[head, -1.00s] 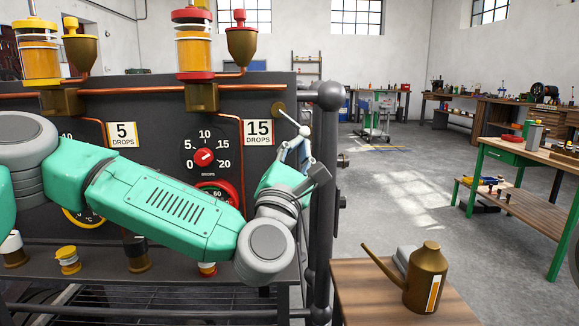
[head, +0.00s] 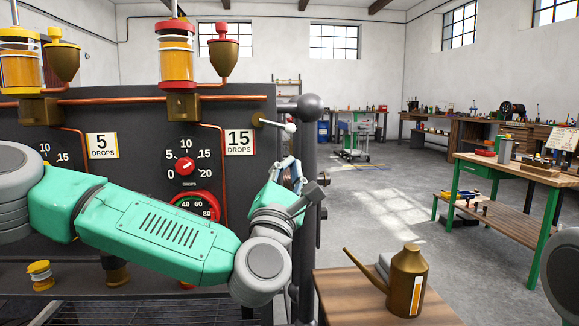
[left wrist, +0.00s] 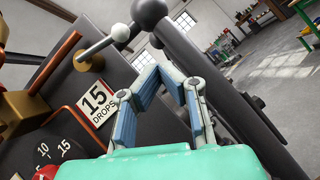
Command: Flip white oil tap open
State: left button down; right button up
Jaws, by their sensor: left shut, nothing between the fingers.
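The white oil tap (head: 290,127) is a thin lever with a white ball end, on a brass boss at the upper right of the dark panel. The lever points right and slightly down in the head view. The ball also shows at the upper left of the left wrist view (left wrist: 120,32). My left gripper (head: 287,164) is shut and empty, just below the ball and apart from it. In the left wrist view its blue-padded fingers (left wrist: 158,72) are to the right of and below the ball. My right gripper is not in view.
A dark post with a round knob (head: 309,106) stands close to the right of the tap. A "15 DROPS" sign (head: 240,142) is left of it. A brass oil can (head: 407,281) stands on a wooden table (head: 345,295) at lower right. Open floor lies beyond.

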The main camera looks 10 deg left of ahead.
pick_arm(q)
jog(key=s+d+f+p, duration=0.1)
jog(key=s+f+p, duration=0.1)
jog(key=s+f, duration=0.3)
jog(key=s, duration=0.3)
jog(key=shift+d+f+p, duration=0.3)
jog(key=shift+d+p, duration=0.05)
jog(key=shift+d, duration=0.05)
